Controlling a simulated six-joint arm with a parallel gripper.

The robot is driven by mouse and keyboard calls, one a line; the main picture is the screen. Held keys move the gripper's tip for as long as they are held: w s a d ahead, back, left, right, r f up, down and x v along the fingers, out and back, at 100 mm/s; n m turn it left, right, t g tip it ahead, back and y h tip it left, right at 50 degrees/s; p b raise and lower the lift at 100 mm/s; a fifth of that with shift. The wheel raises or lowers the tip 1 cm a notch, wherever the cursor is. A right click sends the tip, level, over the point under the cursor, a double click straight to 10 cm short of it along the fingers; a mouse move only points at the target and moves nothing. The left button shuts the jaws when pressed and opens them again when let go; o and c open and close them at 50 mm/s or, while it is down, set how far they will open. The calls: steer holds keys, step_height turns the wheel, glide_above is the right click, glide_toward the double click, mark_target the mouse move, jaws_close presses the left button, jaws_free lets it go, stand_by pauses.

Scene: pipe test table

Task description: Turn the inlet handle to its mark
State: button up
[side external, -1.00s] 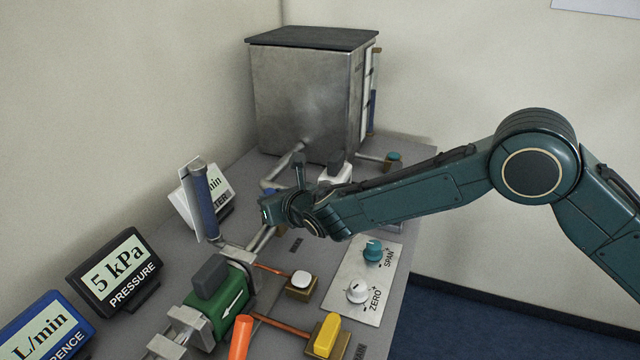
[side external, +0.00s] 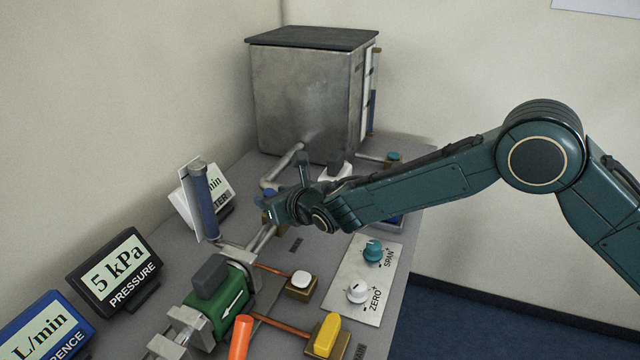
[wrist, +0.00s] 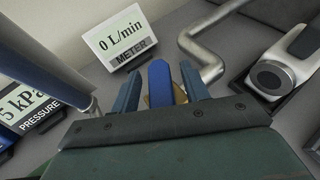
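A blue handle (wrist: 160,82) on a small brass-coloured body stands between my two fingers in the wrist view; I take it for the inlet handle. My gripper (wrist: 161,88) is open around it, with a narrow gap showing on each side. In the side view my gripper (side external: 272,207) is low over the table beside the pipe run and mostly covers the handle. I cannot make out the handle's mark. A small dark label (side external: 296,245) lies on the table nearby, too small to read.
A meter display (wrist: 128,40) reading 0 L/min stands behind the handle. The pressure display (side external: 115,272) reads 5 kPa. A bent pipe (wrist: 205,50) and a grey-handled fitting (wrist: 285,70) are to the right. A blue tube (side external: 203,200) stands left, and a green pump-like body (side external: 222,312) is in front.

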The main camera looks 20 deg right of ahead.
steer(key=shift+s+r, duration=0.1)
steer(key=shift+s, duration=0.1)
steer(key=v, duration=1.3)
steer(key=shift+s+d, duration=0.2)
stand_by(0.5)
steer(key=w+a+r+m+g+h, duration=0.2)
steer(key=w+m+g, duration=0.35)
steer(key=m, duration=1.25)
step_height(320, 180, up, 7)
steer(key=w+m+g, duration=0.1)
steer(key=m+g, duration=0.2)
steer(key=m, duration=1.5)
steer(key=shift+f, duration=0.15)
steer(key=shift+w+f, duration=0.15)
